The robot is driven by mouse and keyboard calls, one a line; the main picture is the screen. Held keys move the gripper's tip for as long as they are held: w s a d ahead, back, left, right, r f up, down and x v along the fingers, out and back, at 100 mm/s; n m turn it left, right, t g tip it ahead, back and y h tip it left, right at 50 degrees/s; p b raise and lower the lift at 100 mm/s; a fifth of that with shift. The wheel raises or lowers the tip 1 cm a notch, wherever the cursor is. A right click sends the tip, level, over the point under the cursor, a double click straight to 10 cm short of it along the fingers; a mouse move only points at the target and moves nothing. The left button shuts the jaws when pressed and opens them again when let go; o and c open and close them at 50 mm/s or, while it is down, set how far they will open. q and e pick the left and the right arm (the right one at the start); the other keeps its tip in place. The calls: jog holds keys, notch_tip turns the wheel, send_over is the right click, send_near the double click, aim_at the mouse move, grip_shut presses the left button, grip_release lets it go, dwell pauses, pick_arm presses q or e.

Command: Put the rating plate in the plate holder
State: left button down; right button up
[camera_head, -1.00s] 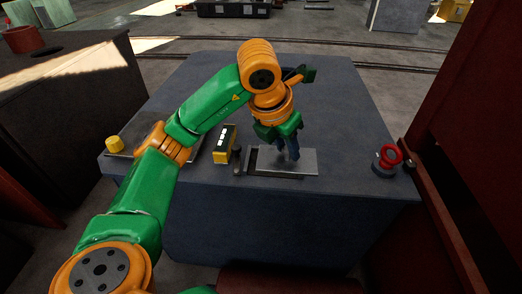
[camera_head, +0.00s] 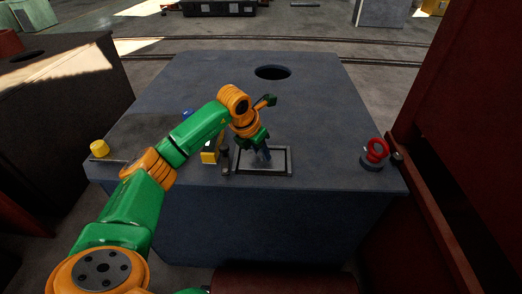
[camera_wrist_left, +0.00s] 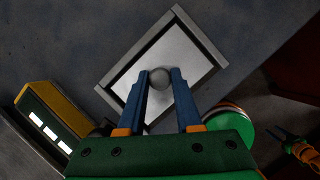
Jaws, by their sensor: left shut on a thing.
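The rating plate (camera_head: 279,159) is a flat light-grey rectangle with a round knob in its middle. In the left wrist view the plate (camera_wrist_left: 188,52) lies within the rim of the plate holder (camera_wrist_left: 204,36), a grey rectangular frame. The holder (camera_head: 290,161) is on the front part of the dark table in the head view. I cannot tell whether the plate is fully seated. My left gripper (camera_head: 265,158) points down over the plate. In the left wrist view the gripper (camera_wrist_left: 159,80) is shut on the knob.
A yellow block with white marks (camera_wrist_left: 52,112) stands left of the holder. A dark round hole (camera_head: 272,72) opens farther back.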

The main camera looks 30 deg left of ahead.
pick_arm(q)
jog(key=c, duration=0.6)
grip_release()
jog(key=p+v, duration=0.1)
jog(key=v, duration=1.1)
jog(key=shift+r, duration=0.2)
